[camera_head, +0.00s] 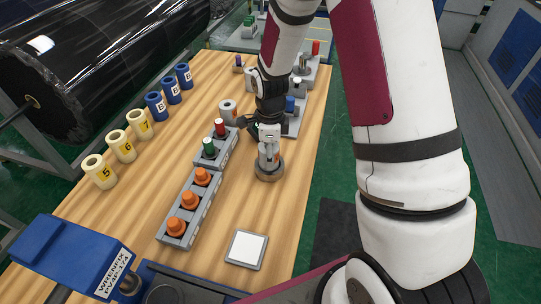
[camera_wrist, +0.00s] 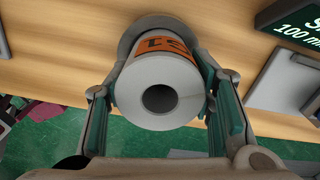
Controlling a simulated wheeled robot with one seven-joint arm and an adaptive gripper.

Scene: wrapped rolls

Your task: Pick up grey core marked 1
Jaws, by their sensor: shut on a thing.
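A grey core (camera_wrist: 160,92) with a dark round hole stands between my gripper's fingers in the wrist view. It has an orange label with black marks; one looks like a 1, but the label is seen at an angle and partly cut off. My gripper (camera_wrist: 165,105) is shut on this core, a finger on each side. In the head view my gripper (camera_head: 268,146) is low over the wooden table, at a round brown-grey base (camera_head: 269,174) under the core. I cannot tell whether the core touches that base. Another grey core (camera_head: 228,110) stands to the left.
Cream cores (camera_head: 121,146) and blue cores (camera_head: 172,90) line the table's left side. A grey holder with orange knobs (camera_head: 190,199) and one with red and green knobs (camera_head: 209,148) stand left of my gripper. A white-topped plate (camera_head: 246,249) and blue vise (camera_head: 75,258) are nearer.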

